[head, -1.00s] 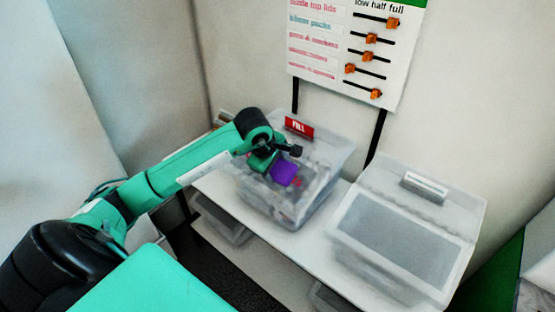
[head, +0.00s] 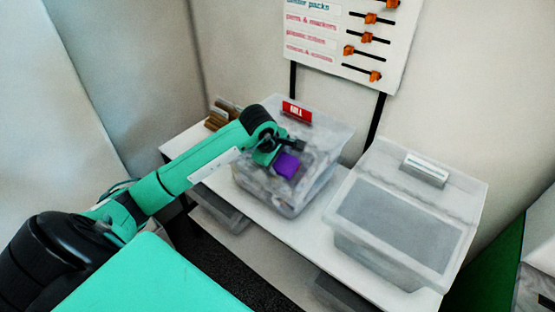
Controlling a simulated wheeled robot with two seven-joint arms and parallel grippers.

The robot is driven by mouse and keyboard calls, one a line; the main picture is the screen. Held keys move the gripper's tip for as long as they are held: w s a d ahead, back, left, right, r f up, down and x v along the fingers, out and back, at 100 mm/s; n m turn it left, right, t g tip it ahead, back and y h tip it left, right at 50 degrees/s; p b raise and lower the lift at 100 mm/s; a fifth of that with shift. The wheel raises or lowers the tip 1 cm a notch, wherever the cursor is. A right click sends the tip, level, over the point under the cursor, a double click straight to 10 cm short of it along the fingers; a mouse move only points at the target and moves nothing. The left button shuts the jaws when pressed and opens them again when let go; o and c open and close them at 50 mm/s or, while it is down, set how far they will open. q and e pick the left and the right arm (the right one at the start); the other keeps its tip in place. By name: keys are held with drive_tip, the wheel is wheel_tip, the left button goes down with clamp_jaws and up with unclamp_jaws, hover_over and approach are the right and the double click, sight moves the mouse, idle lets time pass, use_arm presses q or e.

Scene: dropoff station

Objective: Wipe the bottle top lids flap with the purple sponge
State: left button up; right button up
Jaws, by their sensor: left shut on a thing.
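My left gripper (head: 277,157) is shut on the purple sponge (head: 287,165). It holds the sponge at the front of a clear bin (head: 315,178) with a red label (head: 297,112) at its top. The sponge overlaps the bin's front in the picture; I cannot tell whether it touches the flap. The bin seems to hold mixed items, and my left arm hides its left part. The writing on the red label is too blurred to be sure of. My right gripper is not in view.
A second clear bin (head: 400,222) with a pale label (head: 426,167) stands to the right on the white shelf (head: 277,234). More bins sit below. A sign board (head: 345,38) with orange sliders hangs behind. Brown items (head: 221,112) lie at the shelf's back left.

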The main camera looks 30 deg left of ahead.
use_arm(q)
drive_tip(key=shift+b+x, duration=1.1)
idle(0.3)
